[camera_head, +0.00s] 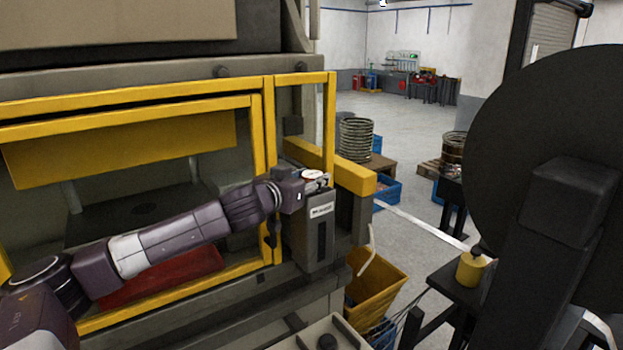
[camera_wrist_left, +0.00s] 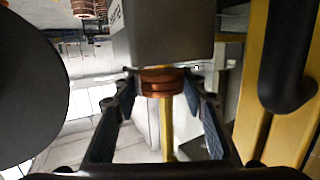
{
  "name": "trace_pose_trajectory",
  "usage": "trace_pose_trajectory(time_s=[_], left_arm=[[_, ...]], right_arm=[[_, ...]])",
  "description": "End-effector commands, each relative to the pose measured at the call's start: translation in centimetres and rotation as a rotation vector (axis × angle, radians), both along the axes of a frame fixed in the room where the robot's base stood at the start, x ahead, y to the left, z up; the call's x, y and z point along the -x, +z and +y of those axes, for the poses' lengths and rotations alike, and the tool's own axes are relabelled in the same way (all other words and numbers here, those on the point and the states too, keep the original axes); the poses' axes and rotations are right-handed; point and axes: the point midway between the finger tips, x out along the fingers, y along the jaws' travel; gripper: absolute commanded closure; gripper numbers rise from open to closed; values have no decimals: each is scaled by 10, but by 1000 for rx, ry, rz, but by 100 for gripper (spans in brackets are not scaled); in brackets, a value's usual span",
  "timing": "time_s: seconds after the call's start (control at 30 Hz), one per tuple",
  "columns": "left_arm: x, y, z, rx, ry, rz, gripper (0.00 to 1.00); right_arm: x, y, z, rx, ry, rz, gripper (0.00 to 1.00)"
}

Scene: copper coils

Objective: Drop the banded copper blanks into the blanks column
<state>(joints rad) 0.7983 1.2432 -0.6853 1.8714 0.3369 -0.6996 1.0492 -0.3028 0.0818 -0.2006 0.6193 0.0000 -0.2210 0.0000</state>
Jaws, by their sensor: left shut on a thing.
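A small stack of banded copper blanks (camera_wrist_left: 160,84) sits between the two fingertips of my left gripper (camera_wrist_left: 161,80) in the left wrist view. The gripper is shut on the stack. In the head view the left gripper (camera_head: 313,180) is at the top of the grey labelled column (camera_head: 318,235), and the fingers hide most of what they hold. The column's grey body also shows in the left wrist view (camera_wrist_left: 165,35), right beside the stack. I cannot tell whether the stack touches it. My right gripper is not in view.
A yellow-framed press (camera_head: 130,96) stands behind my left arm, with a yellow beam (camera_head: 352,178) near the column. A yellow bin (camera_head: 375,280) stands below it. A large dark disc (camera_head: 535,130) fills the right side.

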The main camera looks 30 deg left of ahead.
Motion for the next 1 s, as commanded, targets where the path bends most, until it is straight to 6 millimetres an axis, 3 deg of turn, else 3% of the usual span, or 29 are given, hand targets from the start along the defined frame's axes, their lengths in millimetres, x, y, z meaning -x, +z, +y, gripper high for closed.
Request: trace_pose_trajectory(time_s=[0.43, 0.47, 0.6, 1.0], left_arm=[[0, 1, 0, -1, 0, -1, 90], [0, 1, 0, -1, 0, -1, 59], [0, 1, 0, -1, 0, -1, 44], [5, 0, 0, -2, 1, 2, 41]], right_arm=[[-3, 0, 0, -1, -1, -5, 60], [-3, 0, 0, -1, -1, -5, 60], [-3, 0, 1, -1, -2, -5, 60], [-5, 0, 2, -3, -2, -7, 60]])
